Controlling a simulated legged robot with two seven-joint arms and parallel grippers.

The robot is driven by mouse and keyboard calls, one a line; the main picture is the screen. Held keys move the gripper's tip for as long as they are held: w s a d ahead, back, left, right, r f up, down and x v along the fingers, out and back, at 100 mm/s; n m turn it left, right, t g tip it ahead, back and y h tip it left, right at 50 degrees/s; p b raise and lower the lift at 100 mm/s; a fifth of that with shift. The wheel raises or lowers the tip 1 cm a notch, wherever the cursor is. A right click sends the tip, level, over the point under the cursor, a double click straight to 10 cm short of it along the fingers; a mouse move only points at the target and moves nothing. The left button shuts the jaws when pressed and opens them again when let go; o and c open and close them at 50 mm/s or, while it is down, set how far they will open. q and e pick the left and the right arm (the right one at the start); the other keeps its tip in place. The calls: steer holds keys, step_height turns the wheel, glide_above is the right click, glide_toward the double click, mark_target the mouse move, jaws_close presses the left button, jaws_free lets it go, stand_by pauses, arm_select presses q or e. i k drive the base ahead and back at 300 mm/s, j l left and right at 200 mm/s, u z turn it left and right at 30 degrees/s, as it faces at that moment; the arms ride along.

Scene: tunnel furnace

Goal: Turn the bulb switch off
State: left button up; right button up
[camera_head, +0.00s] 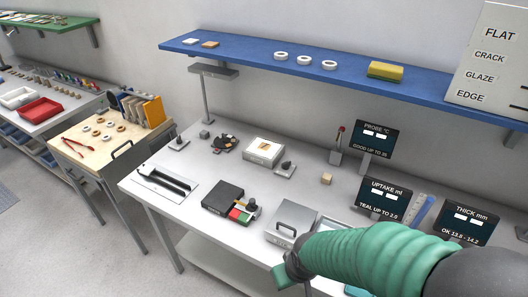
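I cannot make out for certain which item is the bulb switch. Small grey devices on the white table include one with a dark knob (285,168) at the middle and another (179,143) at the back left. A black box (223,196) stands near the front, with red and green patches and a dark knob beside it. A grey lamp-like fixture (213,71) stands on a pole under the blue shelf. My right arm, in a green sleeve, comes in from the lower right. Its gripper (289,271) is by the table's front edge, its fingers unclear. My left gripper is out of view.
A metal box with a handle (291,223) sits just behind my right gripper. Display panels (384,198) stand at the right. The blue shelf (340,72) overhangs the back. A black slotted fixture (165,181) lies at the left. A wooden-topped bench (80,150) stands further left.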

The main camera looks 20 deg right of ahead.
mark_target(285, 166)
steer(key=u, duration=0.6)
steer(key=i+u, duration=0.1)
steer(key=u, duration=1.65)
steer(key=l+u, duration=0.1)
steer(key=u, duration=0.5)
steer(key=i+l+u, duration=0.1)
steer(key=u, duration=1.1)
steer(key=l+u, duration=0.1)
steer(key=u, duration=0.5)
steer(key=k+l+u, duration=0.15)
steer(key=z, duration=0.6)
steer(key=k+z, duration=0.1)
steer(key=z, duration=1.15)
steer(key=k+l+z, duration=0.1)
steer(key=z, duration=0.5)
steer(key=l+z, duration=0.1)
steer(key=z, duration=0.5)
steer(key=l+z, duration=0.1)
steer(key=z, duration=1.1)
steer(key=l+z, duration=0.15)
steer(key=z, duration=0.5)
